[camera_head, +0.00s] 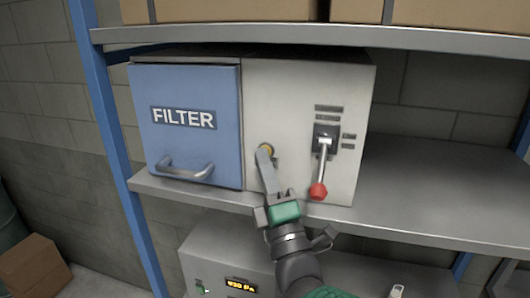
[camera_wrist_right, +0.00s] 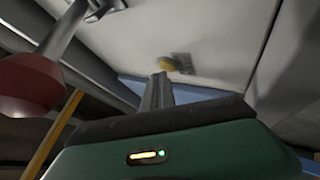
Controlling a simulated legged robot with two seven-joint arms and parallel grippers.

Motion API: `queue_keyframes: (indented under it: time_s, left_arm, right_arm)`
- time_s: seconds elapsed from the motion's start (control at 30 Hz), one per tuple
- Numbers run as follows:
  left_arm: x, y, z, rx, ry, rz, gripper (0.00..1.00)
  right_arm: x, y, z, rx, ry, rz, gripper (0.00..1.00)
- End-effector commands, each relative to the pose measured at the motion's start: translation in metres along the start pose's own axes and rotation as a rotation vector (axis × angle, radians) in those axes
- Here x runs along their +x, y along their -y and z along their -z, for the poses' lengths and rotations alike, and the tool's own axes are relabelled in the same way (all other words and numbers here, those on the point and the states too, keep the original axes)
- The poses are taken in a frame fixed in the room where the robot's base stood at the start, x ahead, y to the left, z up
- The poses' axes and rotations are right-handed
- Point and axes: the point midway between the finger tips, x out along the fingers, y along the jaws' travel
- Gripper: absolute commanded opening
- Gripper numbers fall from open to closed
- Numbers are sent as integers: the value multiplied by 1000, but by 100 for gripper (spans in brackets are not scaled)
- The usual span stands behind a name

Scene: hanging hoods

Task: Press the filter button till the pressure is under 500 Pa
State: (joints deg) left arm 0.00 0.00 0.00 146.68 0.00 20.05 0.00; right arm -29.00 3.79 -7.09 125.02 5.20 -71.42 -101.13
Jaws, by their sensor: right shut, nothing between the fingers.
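The filter box (camera_head: 300,85) stands on the middle shelf. Its blue door marked FILTER (camera_head: 195,135) is shut. The yellow filter button (camera_head: 267,149) is on the pale front panel, partly covered by my fingertips; it also shows in the right wrist view (camera_wrist_right: 167,64). My right gripper (camera_head: 265,153) is shut and empty, its tips at the button. I cannot tell for sure whether they touch it. The pressure display (camera_head: 241,286) on the lower unit glows orange and seems to read 930 Pa. My left gripper is out of view.
A lever with a red knob (camera_head: 318,191) hangs down just right of my right gripper; the knob is large in the right wrist view (camera_wrist_right: 30,84). Cardboard boxes (camera_head: 235,10) sit on the upper shelf. The middle shelf (camera_head: 440,190) is clear at right.

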Motion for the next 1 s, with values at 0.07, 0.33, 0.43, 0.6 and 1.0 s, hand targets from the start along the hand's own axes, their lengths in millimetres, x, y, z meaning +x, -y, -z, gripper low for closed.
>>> queue_keyframes:
  time_s: [0.07,0.33,0.43,0.6,1.0]
  left_arm:
    - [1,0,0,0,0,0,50]
    - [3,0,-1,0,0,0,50]
    - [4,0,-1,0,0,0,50]
    - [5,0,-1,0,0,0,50]
    - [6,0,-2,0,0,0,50]
  right_arm:
    - [0,1,-1,0,0,0,0]
    - [3,3,-2,0,1,0,0]
    - [4,3,-3,0,1,0,0]
    - [5,4,-4,0,1,0,0]
    - [5,5,-4,0,1,0,0]
